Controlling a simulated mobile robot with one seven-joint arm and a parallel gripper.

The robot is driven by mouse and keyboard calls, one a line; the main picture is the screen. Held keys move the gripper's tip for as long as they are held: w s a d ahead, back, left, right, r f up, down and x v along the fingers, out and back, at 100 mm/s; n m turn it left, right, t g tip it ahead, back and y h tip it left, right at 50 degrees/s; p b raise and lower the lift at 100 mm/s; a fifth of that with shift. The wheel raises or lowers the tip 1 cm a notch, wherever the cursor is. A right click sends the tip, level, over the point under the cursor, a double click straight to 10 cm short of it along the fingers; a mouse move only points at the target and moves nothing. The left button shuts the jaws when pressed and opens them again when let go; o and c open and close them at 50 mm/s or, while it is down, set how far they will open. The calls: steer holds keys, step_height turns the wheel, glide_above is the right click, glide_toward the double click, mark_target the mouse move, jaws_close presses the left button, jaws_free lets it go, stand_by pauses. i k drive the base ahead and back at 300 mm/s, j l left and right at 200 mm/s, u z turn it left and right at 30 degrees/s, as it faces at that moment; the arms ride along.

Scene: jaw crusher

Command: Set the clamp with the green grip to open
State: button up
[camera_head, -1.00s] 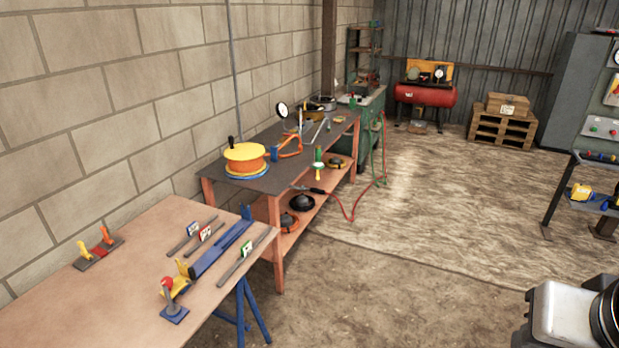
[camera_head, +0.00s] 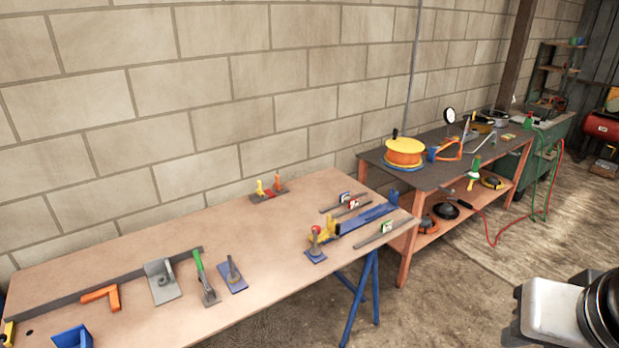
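A toggle clamp with a green grip (camera_head: 198,262) stands on the near wooden table, left of the picture's middle. Its grey base (camera_head: 210,296) sits near the table's front edge. The green handle points up and leans slightly left; whether the clamp is open or closed cannot be told at this size. A blue-based clamp or post (camera_head: 232,274) stands just right of it, and a grey angle block (camera_head: 161,281) just left. My gripper is not in view; only a white and black part of my own body shows at the lower right.
The wooden table (camera_head: 150,238) also holds an orange tool (camera_head: 101,296), a blue bin (camera_head: 72,338), a red-knobbed clamp (camera_head: 315,243) and a blue-yellow vise (camera_head: 365,218). A dark workbench (camera_head: 440,150) with an orange reel (camera_head: 404,152) stands behind right. Floor is open at right.

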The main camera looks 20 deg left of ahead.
mark_target(201, 270)
steer(key=u, duration=2.4)
steer(key=z, duration=0.5)
steer(key=i+l+u, duration=0.1)
steer(key=i+u, duration=0.15)
steer(key=i, duration=0.3)
steer(key=i+l+u, duration=0.3)
steer(key=i, duration=0.3)
